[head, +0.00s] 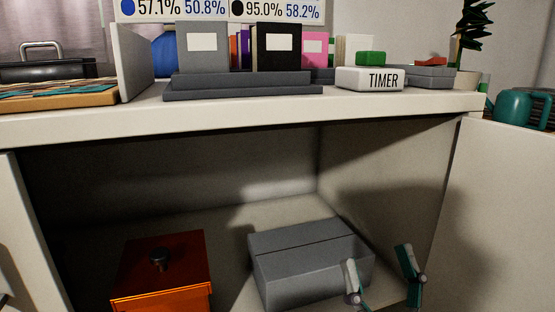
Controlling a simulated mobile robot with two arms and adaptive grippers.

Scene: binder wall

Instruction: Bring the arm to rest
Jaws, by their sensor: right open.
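My right gripper (381,270) shows at the bottom right, inside the open cabinet. Its two teal and grey fingers are spread apart with nothing between them. Its left finger overlaps the right front corner of a grey box (300,258) in the picture; I cannot tell whether they touch. The rest of my right arm is below the frame. My left gripper is not in view.
An orange box with a dark knob (160,260) stands left of the grey box. Above, the white shelf top (230,112) holds binders (277,50), a timer (370,80) and a tray (60,95). The open cabinet door (500,220) bounds the right side.

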